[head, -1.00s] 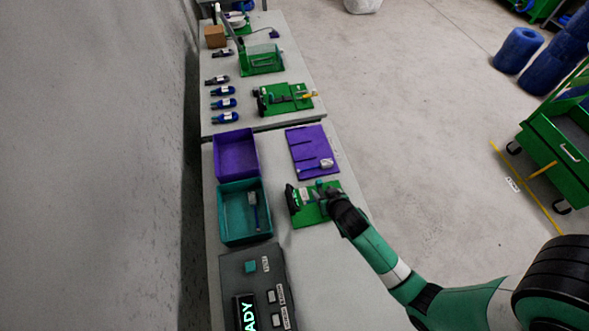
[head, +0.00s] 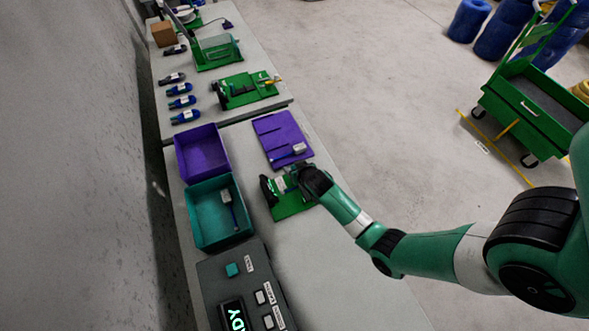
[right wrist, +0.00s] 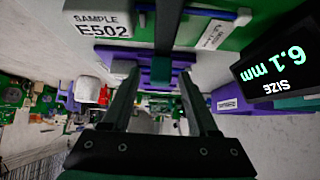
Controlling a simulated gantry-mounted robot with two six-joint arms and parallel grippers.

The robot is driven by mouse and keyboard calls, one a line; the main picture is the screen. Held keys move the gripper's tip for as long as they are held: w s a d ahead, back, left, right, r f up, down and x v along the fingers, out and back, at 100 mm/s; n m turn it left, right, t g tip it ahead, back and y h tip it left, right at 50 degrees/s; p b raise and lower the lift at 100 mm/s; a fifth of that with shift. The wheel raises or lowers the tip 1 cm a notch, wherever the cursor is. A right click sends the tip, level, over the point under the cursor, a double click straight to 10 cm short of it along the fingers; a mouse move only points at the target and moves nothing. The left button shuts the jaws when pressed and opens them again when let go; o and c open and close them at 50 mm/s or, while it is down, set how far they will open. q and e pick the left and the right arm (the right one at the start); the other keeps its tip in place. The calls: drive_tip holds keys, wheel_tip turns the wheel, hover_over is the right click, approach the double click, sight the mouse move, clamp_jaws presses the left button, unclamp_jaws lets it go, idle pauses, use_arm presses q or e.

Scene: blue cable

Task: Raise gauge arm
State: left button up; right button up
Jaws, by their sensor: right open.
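The gauge is a green plate (head: 291,207) with a dark display unit (head: 267,191) at its left end. In the right wrist view its display (right wrist: 274,68) reads 6.1 mm, upside down. A block labelled SAMPLE E502 (right wrist: 100,25) shows at upper left there. A dark bar (right wrist: 168,28) runs down to a purple piece (right wrist: 160,68) between and beyond my fingertips; I cannot tell whether this is the gauge arm. My right gripper (head: 294,176) is over the gauge and also shows in the right wrist view (right wrist: 158,80), open, with no clear contact. My left gripper is out of view.
A purple slotted board (head: 283,130) lies just behind the gauge. A purple bin (head: 201,152) and a teal bin (head: 207,210) stand to the left. A control box (head: 222,272) is at the front left. Table to the right of the bins is partly clear.

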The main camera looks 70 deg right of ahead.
clamp_jaws()
idle(0.3)
idle(1.1)
